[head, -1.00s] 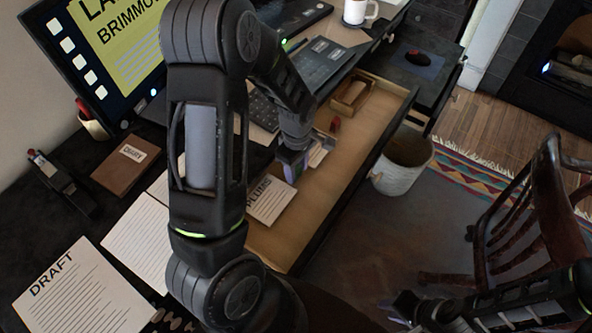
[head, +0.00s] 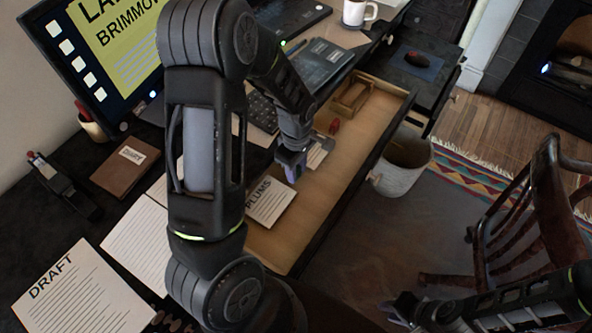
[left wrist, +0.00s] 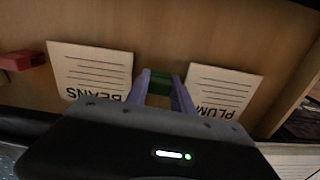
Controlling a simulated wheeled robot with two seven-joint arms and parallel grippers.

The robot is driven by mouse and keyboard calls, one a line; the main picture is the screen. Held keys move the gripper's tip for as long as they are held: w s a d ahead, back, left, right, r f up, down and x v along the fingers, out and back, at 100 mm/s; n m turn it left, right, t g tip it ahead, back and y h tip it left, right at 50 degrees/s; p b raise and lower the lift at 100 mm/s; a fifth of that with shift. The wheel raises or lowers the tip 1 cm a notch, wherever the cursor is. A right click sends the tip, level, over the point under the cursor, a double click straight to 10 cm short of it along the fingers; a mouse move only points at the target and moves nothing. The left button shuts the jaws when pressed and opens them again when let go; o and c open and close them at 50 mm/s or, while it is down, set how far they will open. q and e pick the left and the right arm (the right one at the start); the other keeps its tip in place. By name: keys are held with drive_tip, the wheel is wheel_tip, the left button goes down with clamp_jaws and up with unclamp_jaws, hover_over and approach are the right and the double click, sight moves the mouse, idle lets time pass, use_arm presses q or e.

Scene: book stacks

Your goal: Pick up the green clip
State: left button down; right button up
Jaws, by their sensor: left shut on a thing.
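The green clip (left wrist: 161,83) shows in the left wrist view between the two purple fingers of my left gripper (left wrist: 160,92). The gripper is shut on it. In the head view my left gripper (head: 291,170) is over the open wooden drawer, and I cannot make out the clip there. My right gripper (head: 398,308) is low at the right in the head view, away from the drawer; its fingers are too small and dark to tell open from shut.
A BEANS card (left wrist: 90,72) and a PLUMS card (left wrist: 222,90) lie in the drawer (head: 335,187) on either side of the clip. A red object (left wrist: 22,60) lies beyond the BEANS card. A bin (head: 403,165) stands beside the drawer and a chair (head: 535,215) at right.

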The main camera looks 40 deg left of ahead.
use_arm(q)
wheel_tip(320, 180, up, 10)
drive_tip(key=shift+f, duration=0.15)
drive_tip(key=shift+w, duration=0.1)
idle(0.6)
